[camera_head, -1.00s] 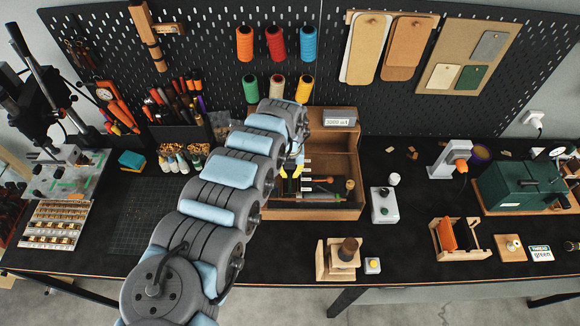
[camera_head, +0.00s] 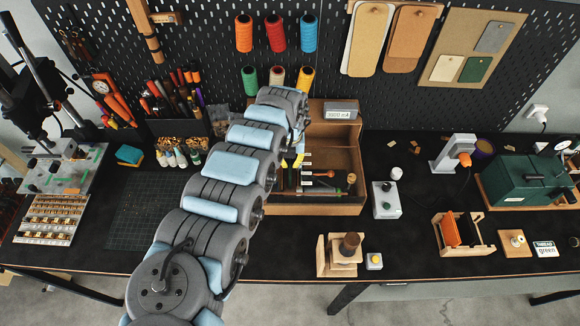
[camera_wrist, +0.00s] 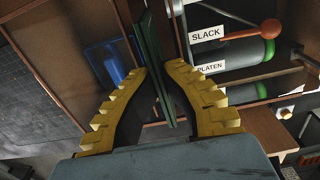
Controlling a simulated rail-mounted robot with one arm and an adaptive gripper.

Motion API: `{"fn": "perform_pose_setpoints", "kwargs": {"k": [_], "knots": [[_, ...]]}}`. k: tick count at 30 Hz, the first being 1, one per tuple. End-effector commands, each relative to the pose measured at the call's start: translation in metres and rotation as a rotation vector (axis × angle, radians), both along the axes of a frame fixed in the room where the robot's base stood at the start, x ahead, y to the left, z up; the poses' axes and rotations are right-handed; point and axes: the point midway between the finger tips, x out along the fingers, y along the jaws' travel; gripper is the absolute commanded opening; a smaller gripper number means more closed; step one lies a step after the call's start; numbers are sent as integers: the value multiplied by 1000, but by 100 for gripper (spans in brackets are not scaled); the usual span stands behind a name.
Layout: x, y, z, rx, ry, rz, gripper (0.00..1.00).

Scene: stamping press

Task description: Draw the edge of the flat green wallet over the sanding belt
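In the wrist view, my gripper (camera_wrist: 158,72) has its two yellow ribbed fingers close on either side of a thin, dark green flat piece (camera_wrist: 153,55), which looks like the wallet seen edge-on. The piece stands upright in the picture and reaches beyond the fingertips. In the head view, my gripper (camera_head: 293,161) is at the left part of an open wooden box (camera_head: 310,209), and the wallet is hidden there. Labels SLACK (camera_wrist: 206,33) and PLATEN (camera_wrist: 211,67) lie right of the fingers, beside grey cylindrical parts (camera_wrist: 240,54). I cannot make out the sanding belt for certain.
The box's raised back carries a display (camera_head: 341,110). A wooden block stand (camera_head: 340,263) is in front. A translucent blue thing (camera_wrist: 107,62) lies left of the fingers. The front centre-right table is partly clear.

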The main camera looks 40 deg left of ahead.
Motion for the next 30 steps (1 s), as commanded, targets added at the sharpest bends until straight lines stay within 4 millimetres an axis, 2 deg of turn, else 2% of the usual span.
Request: {"fn": "perform_pose_setpoints", "kwargs": {"k": [18,30], "knots": [[13,9,-2,0,-2,0,0],[12,9,2,0,0,1,0]]}}
